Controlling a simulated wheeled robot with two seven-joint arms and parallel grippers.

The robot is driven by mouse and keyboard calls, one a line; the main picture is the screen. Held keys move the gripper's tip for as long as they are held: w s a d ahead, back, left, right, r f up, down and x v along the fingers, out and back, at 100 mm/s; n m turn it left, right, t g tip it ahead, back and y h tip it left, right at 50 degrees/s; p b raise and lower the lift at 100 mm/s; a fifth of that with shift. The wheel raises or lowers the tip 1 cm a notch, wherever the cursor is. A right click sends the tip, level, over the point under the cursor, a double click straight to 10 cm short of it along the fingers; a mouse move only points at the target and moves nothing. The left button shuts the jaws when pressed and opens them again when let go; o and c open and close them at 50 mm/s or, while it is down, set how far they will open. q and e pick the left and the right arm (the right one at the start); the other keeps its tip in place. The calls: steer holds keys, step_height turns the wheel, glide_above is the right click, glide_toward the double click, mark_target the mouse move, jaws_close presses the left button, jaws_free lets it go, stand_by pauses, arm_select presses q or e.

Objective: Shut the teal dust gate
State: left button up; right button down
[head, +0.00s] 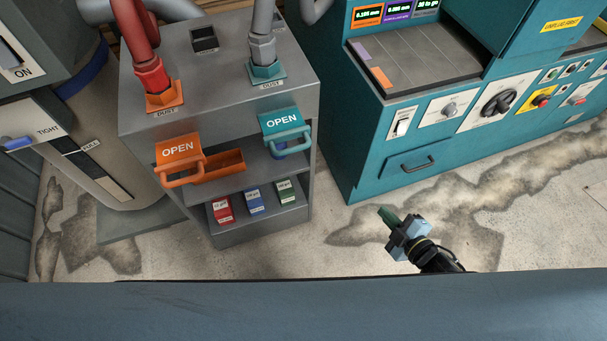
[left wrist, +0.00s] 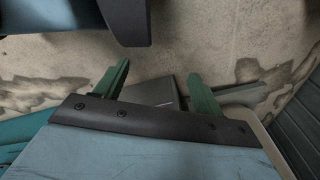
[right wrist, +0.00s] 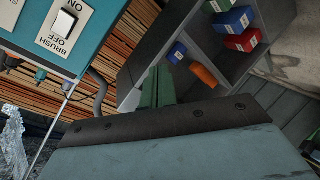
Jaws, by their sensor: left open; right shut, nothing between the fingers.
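The teal dust gate (head: 285,124) is a teal plate marked OPEN with a looped handle, on the front right of the grey cabinet (head: 220,103). A teal dust port (head: 266,70) with a grey hose is above it on the cabinet top. My right gripper (head: 388,217) is in front of the cabinet, to the right of and below the teal gate, apart from it. Its green fingers are together and empty in the right wrist view (right wrist: 158,88). My left gripper (left wrist: 158,85) shows only in the left wrist view, its green fingers spread wide with nothing between them.
An orange gate (head: 180,152), also marked OPEN, sits left of the teal one. Red, blue and green boxes (head: 255,201) stand on the lower shelf. A teal machine (head: 440,125) with switches stands at the right.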

steer(key=s+a+r+n+g+y+b, duration=0.1)
steer(key=a+r+n+g+y+b, duration=0.4)
steer(key=a+r+n+y, duration=0.85)
arm_select(q)
steer(key=w+a+b, duration=0.1)
steer(key=w, duration=0.5)
steer(key=shift+w+a+r+t, duration=0.15)
steer(key=shift+w+a+t, duration=0.15)
steer(key=shift+w, duration=0.1)
arm_select(e)
steer(key=w+a+r+n+h, duration=0.2)
steer(key=w+a+r+n, duration=0.1)
steer(key=w+a, duration=0.4)
steer(key=shift+w, duration=0.3)
steer(key=shift+w+t, duration=0.1)
steer(key=shift+t, duration=0.3)
